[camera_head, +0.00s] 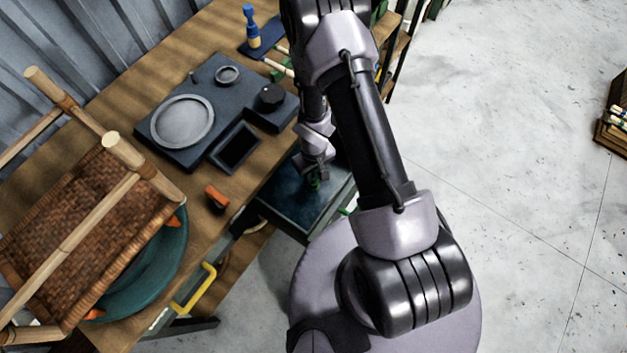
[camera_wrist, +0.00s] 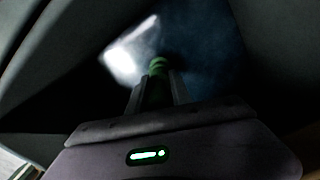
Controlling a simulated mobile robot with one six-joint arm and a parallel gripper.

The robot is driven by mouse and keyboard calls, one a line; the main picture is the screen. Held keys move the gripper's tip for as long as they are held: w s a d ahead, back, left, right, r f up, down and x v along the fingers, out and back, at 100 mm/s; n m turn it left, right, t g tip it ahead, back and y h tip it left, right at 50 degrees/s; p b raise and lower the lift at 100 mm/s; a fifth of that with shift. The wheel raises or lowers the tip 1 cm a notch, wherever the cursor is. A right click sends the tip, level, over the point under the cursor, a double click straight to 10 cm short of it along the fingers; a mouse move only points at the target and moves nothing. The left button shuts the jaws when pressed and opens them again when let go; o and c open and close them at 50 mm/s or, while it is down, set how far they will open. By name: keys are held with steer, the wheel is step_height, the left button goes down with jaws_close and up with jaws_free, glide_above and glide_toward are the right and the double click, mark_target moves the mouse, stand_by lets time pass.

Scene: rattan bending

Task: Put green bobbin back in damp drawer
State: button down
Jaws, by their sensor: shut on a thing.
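The green bobbin (camera_wrist: 157,80) is between the two fingers of my gripper (camera_wrist: 158,88) in the wrist view, which is dark. In the head view a bit of the bobbin (camera_head: 313,183) shows at the tip of my gripper (camera_head: 315,172). My gripper is shut on it, inside or just above an open dark drawer (camera_head: 300,212) with a dark blue floor. I cannot tell whether the bobbin touches the drawer floor. My arm hides the drawer's right part.
A wooden workbench (camera_head: 232,183) carries a dark unit with a round grey plate (camera_head: 182,121), an orange block (camera_head: 216,196) and a blue-and-yellow tool (camera_head: 252,30). A yellow handle (camera_head: 194,290) sticks out below the bench edge.

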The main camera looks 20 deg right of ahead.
steer(key=shift+f, duration=0.45)
steer(key=c, duration=1.2)
jaws_free()
steer(key=shift+o, duration=0.2)
steer(key=shift+r, duration=0.1)
